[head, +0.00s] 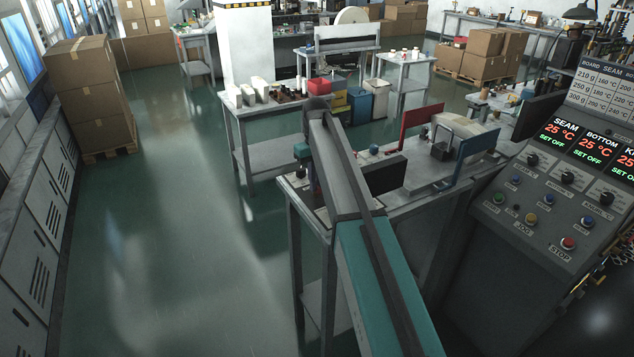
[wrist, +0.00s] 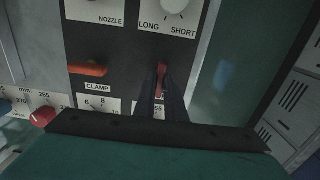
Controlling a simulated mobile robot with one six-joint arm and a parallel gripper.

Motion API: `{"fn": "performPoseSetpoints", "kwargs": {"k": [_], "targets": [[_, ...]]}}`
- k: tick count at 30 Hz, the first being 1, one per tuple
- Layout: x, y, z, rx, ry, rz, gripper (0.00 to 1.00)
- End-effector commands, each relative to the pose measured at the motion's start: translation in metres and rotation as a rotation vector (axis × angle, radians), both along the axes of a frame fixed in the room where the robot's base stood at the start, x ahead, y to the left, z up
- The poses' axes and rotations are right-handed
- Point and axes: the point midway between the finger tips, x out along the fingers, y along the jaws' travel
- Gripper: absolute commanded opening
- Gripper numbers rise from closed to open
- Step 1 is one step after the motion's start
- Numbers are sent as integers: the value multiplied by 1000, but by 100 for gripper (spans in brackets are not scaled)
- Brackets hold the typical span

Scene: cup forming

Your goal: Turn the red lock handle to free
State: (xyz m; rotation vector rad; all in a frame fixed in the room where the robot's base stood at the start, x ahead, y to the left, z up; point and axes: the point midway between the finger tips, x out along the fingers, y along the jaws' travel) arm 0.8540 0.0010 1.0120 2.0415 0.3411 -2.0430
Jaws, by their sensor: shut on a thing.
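In the wrist view a dark panel carries a small upright red handle (wrist: 162,73) on its right side. My gripper (wrist: 162,88) is shut on this red handle, one dark finger on each side. The label below this handle is mostly hidden by my fingers, so I cannot read it. To its left, a second red-orange handle (wrist: 88,69) lies level above a label reading CLAMP. In the head view my arm hides my gripper and the handle.
Above the held handle is a white knob (wrist: 174,5) marked LONG and SHORT. A red knob (wrist: 43,116) sits at the lower left. In the head view a control console (head: 545,205) stands to the right, and the green floor (head: 160,240) at left is clear.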

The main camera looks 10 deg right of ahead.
Motion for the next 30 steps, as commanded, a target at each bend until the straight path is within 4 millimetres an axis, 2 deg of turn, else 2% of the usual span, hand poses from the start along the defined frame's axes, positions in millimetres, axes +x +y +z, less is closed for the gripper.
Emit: {"fn": "performPoseSetpoints", "kwargs": {"k": [3, 4, 7, 20, 26, 30], "targets": [[2, 0, 2, 0, -6, 2, 0], [2, 0, 2, 0, -6, 2, 14], [2, 0, 1, 0, -5, 1, 29], [1, 0, 4, 0, -2, -1, 29], [1, 0, 19, 0, -2, -1, 29], [1, 0, 35, 0, -3, -1, 29]]}}
